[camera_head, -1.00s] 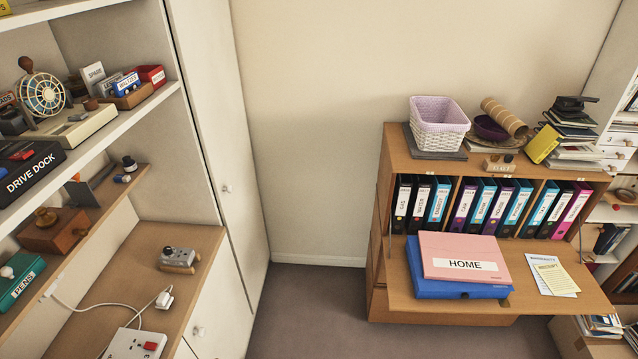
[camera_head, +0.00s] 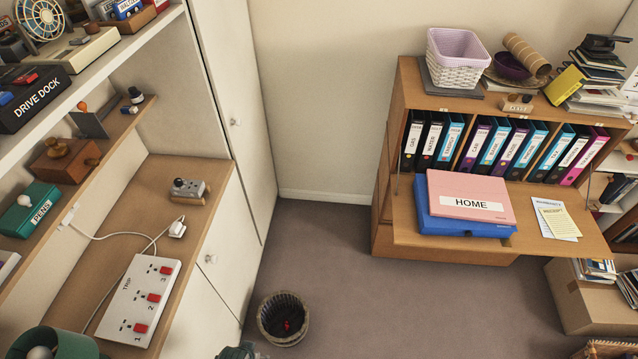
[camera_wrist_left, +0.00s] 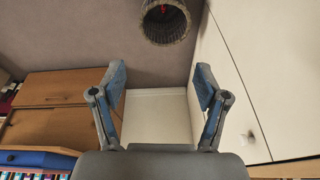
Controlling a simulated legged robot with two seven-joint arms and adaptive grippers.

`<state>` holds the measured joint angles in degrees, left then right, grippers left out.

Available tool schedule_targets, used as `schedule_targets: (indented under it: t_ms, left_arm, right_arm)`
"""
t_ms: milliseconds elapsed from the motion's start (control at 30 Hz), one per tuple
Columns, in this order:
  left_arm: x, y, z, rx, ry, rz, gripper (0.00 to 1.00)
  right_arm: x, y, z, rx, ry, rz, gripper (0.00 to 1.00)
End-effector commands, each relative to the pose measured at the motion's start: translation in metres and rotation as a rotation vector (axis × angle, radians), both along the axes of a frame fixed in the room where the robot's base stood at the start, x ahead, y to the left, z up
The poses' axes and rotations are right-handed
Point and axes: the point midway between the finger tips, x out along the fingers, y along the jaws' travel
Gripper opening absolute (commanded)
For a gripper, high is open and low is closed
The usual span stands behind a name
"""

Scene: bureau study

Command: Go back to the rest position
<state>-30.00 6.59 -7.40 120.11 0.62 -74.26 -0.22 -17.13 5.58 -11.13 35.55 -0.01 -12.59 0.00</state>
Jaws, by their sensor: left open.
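My left gripper (camera_wrist_left: 160,92) shows in the left wrist view. Its two blue-grey fingers are spread wide, with nothing between them. Past the fingers are the pale wall and the grey-brown carpet.
A wicker waste basket (camera_head: 283,318) stands on the carpet; it also shows in the left wrist view (camera_wrist_left: 168,38). The shelf unit (camera_head: 165,150) with a power strip (camera_head: 140,299) is at left. The bureau (camera_head: 400,225) with its flap down is at right.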

Motion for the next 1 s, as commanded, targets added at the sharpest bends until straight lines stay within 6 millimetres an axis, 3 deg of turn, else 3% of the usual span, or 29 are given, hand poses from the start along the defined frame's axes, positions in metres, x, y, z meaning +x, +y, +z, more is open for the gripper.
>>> schedule_targets:
  t_ms: [167,267,400,500,600,733,867,1000]
  left_arm:
    - [-0.011,0.004,-0.086,0.002,0.039,-0.005,0.74]
    - [-0.029,0.005,-0.149,0.007,0.067,-0.009,0.74]
    - [-0.074,0.009,-0.235,0.015,0.106,-0.019,0.74]
    - [-0.115,0.014,-0.282,0.019,0.132,-0.024,0.74]
    - [-0.155,0.022,-0.314,0.023,0.153,-0.028,0.74]
    - [-0.192,0.031,-0.335,0.026,0.169,-0.033,0.74]
    - [-0.208,0.037,-0.343,0.025,0.175,-0.036,0.74]
    - [-0.211,0.038,-0.344,0.024,0.176,-0.037,0.74]
  right_arm:
    - [-0.001,0.006,-0.008,0.007,0.001,-0.001,0.40]
    - [-0.002,0.017,-0.014,0.019,0.002,-0.001,0.40]
    - [-0.003,0.029,-0.022,0.034,0.004,0.000,0.40]
    - [-0.003,0.029,-0.027,0.034,0.004,0.001,0.40]
    - [-0.003,0.024,-0.031,0.027,0.005,0.002,0.40]
    - [-0.003,0.014,-0.034,0.015,0.005,0.002,0.40]
    - [-0.003,0.006,-0.035,0.006,0.005,0.001,0.40]
    - [-0.003,0.003,-0.035,0.003,0.005,0.000,0.40]
